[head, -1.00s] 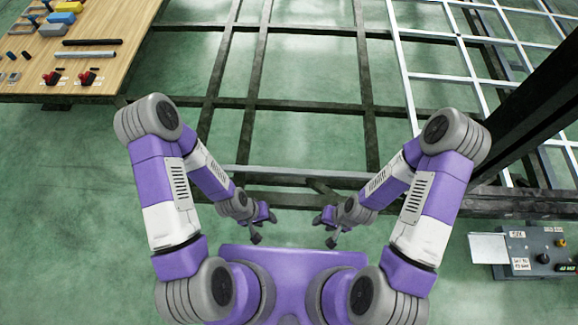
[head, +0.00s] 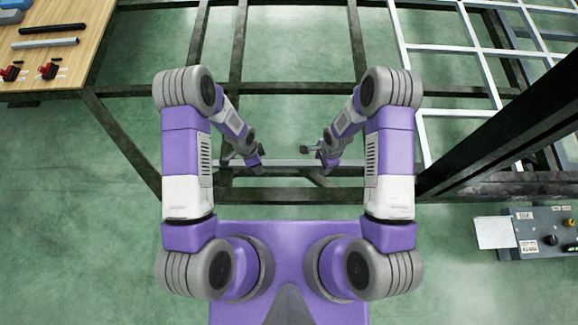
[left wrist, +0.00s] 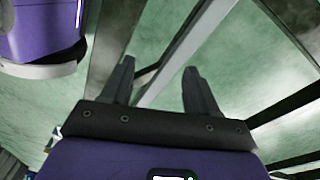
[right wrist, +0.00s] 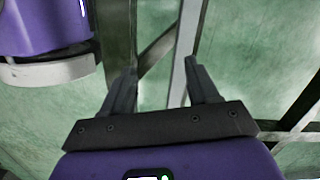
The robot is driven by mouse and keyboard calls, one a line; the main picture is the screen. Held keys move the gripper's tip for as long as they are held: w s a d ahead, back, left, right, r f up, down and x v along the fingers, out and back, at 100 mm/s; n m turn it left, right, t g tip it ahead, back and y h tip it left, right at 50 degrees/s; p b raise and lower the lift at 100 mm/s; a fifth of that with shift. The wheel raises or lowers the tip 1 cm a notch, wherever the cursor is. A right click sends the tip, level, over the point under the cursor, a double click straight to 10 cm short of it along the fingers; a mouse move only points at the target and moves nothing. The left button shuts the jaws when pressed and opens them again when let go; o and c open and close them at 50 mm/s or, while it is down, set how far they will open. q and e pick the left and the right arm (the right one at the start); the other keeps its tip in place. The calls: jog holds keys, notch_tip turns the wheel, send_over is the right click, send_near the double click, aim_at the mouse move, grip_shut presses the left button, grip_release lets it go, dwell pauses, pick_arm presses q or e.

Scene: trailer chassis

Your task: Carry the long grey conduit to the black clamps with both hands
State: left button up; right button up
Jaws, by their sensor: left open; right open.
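A long light grey bar (head: 290,163), which looks like the conduit, lies crosswise ahead of my body at the near side of the dark frame. It also shows as a pale bar in the left wrist view (left wrist: 188,50) and the right wrist view (right wrist: 183,55). My left gripper (head: 243,163) is open and empty by the bar's left part. My right gripper (head: 318,158) is open and empty by its right part. In both wrist views the bar runs beyond the parted fingers; contact cannot be told. I cannot make out the black clamps.
A wooden table (head: 85,60) at upper left holds a black bar (head: 52,28), a shorter grey bar (head: 50,43) and red-and-black parts. A dark post (head: 500,135) slants at right, beside a pale grid frame (head: 455,113). A control box (head: 545,232) sits at lower right.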

pick_arm(q)
jog(key=w+m, duration=0.2)
jog(key=f+y, duration=0.1)
jog(key=shift+w+a+f+m+b, duration=0.1)
jog(key=shift+w+a+m+b, duration=0.3)
pick_arm(e)
jog(key=w, duration=0.1)
jog(key=m, duration=0.1)
jog(key=w+f+m, duration=0.1)
jog(key=shift+w+d+f+h, duration=0.1)
jog(key=shift+w+d+h, duration=0.2)
jog(key=shift+w+h, duration=0.1)
pick_arm(q)
jog(key=shift+w+a+m, duration=0.15)
jog(key=shift+w+m, duration=0.35)
pick_arm(e)
jog(key=shift+w+d+m, duration=0.2)
jog(key=shift+w+m, duration=0.3)
pick_arm(q)
jog(key=shift+f, duration=3.8)
pick_arm(e)
jog(key=shift+f, duration=3.8)
pick_arm(q)
jog(key=shift+c, duration=0.4)
pick_arm(e)
jog(key=shift+c, duration=0.4)
pick_arm(q)
grip_shut()
pick_arm(e)
grip_shut()
